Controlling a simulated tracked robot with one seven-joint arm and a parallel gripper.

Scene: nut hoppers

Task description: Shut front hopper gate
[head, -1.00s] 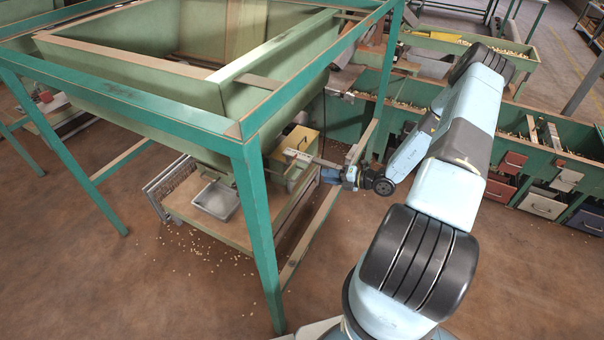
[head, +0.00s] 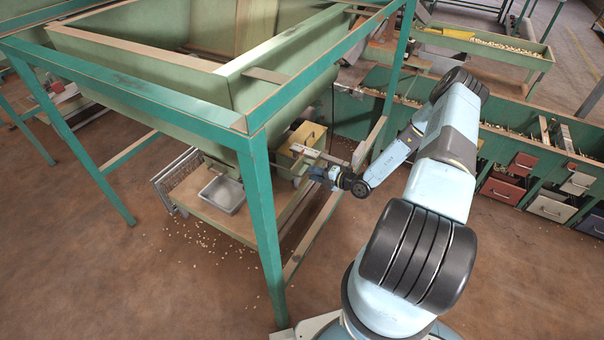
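The front hopper (head: 130,82) is a big pale green bin in a teal frame, tapering downward. Beneath it, right of the front post, a thin pale bar with a reddish end (head: 310,153) sticks out in front of a yellow box (head: 307,133). It may be the gate's handle, but the gate itself is mostly hidden behind the post and hopper. My gripper (head: 314,173) is just below and in front of this bar, pointing left. It is too small to tell whether it touches the bar or whether its fingers are open.
A grey metal tray (head: 222,194) and a wire basket (head: 178,172) sit on or beside the low wooden shelf (head: 240,226) under the hopper. The teal front post (head: 266,235) stands left of my gripper. Nuts lie scattered on the floor. Drawers (head: 502,190) line the right.

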